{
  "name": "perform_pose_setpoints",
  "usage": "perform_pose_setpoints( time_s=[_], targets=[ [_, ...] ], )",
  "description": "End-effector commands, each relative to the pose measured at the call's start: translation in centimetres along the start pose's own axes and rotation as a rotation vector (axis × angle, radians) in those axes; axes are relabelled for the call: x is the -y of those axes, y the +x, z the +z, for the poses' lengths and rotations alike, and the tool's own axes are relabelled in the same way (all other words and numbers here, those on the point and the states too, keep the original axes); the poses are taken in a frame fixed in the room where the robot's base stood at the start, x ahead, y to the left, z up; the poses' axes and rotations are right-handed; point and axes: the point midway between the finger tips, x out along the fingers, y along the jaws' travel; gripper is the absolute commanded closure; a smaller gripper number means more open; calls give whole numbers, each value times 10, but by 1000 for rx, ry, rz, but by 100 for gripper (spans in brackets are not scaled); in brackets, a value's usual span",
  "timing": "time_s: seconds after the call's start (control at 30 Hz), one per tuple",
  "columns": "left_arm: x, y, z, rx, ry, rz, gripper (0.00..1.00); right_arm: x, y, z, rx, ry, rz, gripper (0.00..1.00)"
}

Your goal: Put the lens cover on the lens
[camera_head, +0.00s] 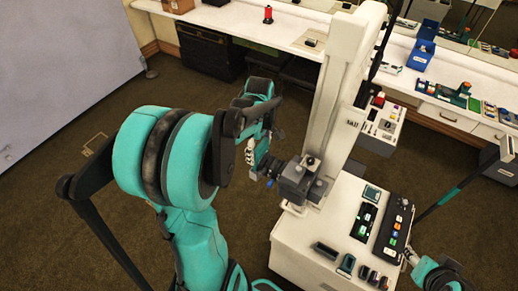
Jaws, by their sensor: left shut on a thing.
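The dark grey camera (299,183) sits at the foot of the tall white column, above the white stand. Its lens side appears to face left, toward my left gripper, but the lens is too small to make out clearly. My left gripper (264,170) is just left of the camera, very close to it. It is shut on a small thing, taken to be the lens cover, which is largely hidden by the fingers. I cannot tell whether it touches the lens. Part of my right gripper (409,256) shows at the lower right beside the stand; its fingers are unclear.
The white stand (290,254) carries a black control panel (394,228) and several small devices. A tall white column (340,90) rises behind the camera. A long white counter (285,34) with a blue bin (421,54) runs along the back.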

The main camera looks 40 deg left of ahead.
Motion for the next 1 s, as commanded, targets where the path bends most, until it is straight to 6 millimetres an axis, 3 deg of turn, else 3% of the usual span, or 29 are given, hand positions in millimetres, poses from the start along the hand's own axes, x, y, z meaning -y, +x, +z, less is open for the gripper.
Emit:
perform_pose_setpoints(
  time_s=[0.47, 1.0],
  targets=[
    [0, 1, 0, 0, 0, 0, 54, 0, 1, 0, 0, 0, 0, 55],
    [0, 19, 0, 0, 0, 0, 54, 0, 14, 10, 0, 0, 0, 55]
  ],
)
